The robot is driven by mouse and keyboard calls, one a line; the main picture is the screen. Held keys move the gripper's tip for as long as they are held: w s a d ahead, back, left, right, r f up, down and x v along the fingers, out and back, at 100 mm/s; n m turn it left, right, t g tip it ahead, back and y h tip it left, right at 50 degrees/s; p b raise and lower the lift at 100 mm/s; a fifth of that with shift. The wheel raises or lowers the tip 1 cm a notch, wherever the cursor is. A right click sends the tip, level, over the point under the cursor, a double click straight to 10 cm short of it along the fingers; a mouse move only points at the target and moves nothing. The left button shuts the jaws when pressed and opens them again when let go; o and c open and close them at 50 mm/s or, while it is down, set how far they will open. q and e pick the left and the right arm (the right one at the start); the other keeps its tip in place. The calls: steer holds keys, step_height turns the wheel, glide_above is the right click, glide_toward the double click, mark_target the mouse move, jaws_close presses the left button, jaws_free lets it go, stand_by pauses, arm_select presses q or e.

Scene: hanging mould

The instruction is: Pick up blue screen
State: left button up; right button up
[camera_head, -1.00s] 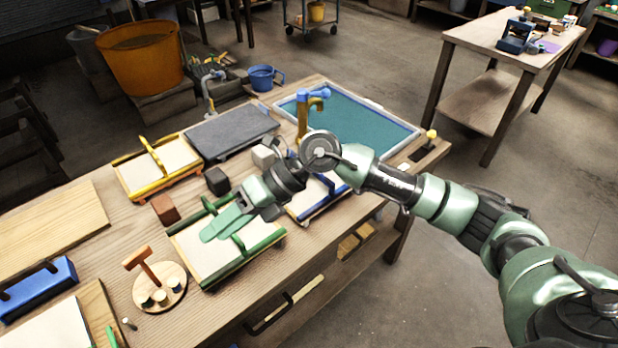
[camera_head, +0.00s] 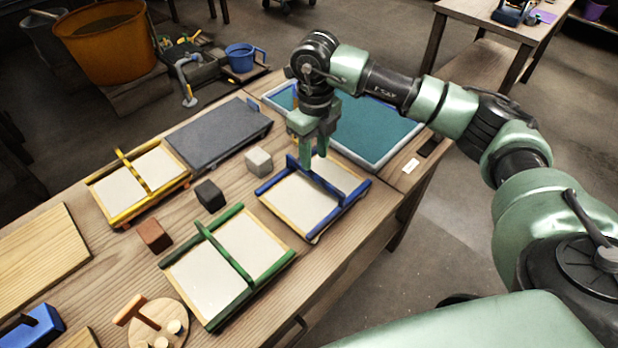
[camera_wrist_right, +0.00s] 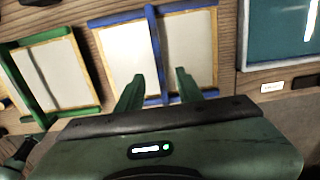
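The blue screen (camera_head: 295,207) is a pale framed panel with blue edges and a raised blue bar across its middle. It lies on the wooden table and also shows in the right wrist view (camera_wrist_right: 192,50). My right gripper (camera_head: 307,158) points down over the far end of the blue bar. In the right wrist view its fingers (camera_wrist_right: 158,84) are apart, with the blue bar seen between them. Whether they touch the bar cannot be told. My left gripper is in neither view.
A green screen (camera_head: 195,280) lies to the left and a yellow one (camera_head: 120,195) farther back. White (camera_head: 259,161), black (camera_head: 210,195) and reddish-brown (camera_head: 155,235) blocks stand between them. A teal-floored tray (camera_head: 375,128) is behind the gripper. A grey slab (camera_head: 215,132) lies farther back.

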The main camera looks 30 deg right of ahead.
mark_target(314, 173)
steer(key=f+p, duration=0.1)
steer(key=f, duration=0.2)
steer(key=shift+s, duration=0.2)
step_height(314, 173, down, 4)
steer(key=shift+f+p, duration=0.1)
steer(key=shift+p, duration=0.45)
steer(key=shift+w, duration=0.1)
steer(key=c, duration=0.7)
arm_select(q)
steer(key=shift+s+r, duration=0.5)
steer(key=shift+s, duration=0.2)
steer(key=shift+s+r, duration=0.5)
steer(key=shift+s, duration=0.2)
arm_select(e)
jaws_close()
